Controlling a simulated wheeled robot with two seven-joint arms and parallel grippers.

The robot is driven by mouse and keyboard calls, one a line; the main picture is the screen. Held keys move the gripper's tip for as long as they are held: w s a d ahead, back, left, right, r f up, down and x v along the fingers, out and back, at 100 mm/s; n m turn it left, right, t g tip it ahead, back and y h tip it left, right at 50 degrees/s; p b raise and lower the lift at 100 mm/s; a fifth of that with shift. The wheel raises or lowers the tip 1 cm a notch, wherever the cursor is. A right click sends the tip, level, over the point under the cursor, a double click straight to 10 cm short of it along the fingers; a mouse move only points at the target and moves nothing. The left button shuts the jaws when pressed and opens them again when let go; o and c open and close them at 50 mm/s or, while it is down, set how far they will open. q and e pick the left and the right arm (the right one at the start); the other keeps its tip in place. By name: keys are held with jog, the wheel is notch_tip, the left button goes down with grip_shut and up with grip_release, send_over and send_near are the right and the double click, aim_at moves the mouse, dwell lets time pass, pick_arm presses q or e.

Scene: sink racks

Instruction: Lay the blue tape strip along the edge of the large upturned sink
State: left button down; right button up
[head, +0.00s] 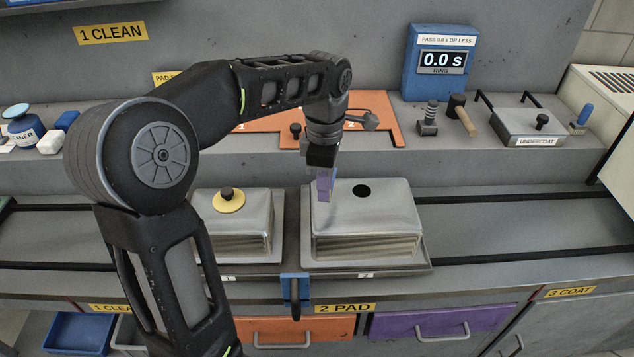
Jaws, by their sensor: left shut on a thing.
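The large upturned sink (378,215) is a steel basin lying bottom-up on the right of the rack, with a dark round drain hole in its top. My left gripper (324,186) points down over the sink's left back part. It is shut on a thin blue piece, the blue tape strip (334,177), of which only a narrow sliver shows beside the purple fingertips. Whether the strip or the fingertips touch the sink cannot be told. My right gripper is not in view.
A smaller upturned sink (250,235) with a yellow disc (228,200) on top stands to the left, partly behind my left arm. An orange board (385,112), a mallet (462,113) and an undercoat tray (520,126) lie on the back ledge. The rails right of the large sink are clear.

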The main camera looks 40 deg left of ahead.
pick_arm(q)
jog(key=shift+s+a+r+n, duration=0.1)
jog(key=shift+s+a+n, duration=0.2)
jog(key=shift+n, duration=0.3)
jog(key=shift+s+a+r+n, duration=0.1)
jog(key=shift+s+a+n, duration=0.15)
jog(key=shift+n, duration=0.35)
jog(key=shift+f, duration=0.15)
jog(key=shift+w+f+b, duration=0.1)
jog(key=shift+f+b, duration=2.3)
jog(key=shift+f, duration=0.55)
jog(key=shift+f, duration=0.4)
jog(key=c, duration=0.9)
grip_release()
jog(key=shift+o, duration=0.2)
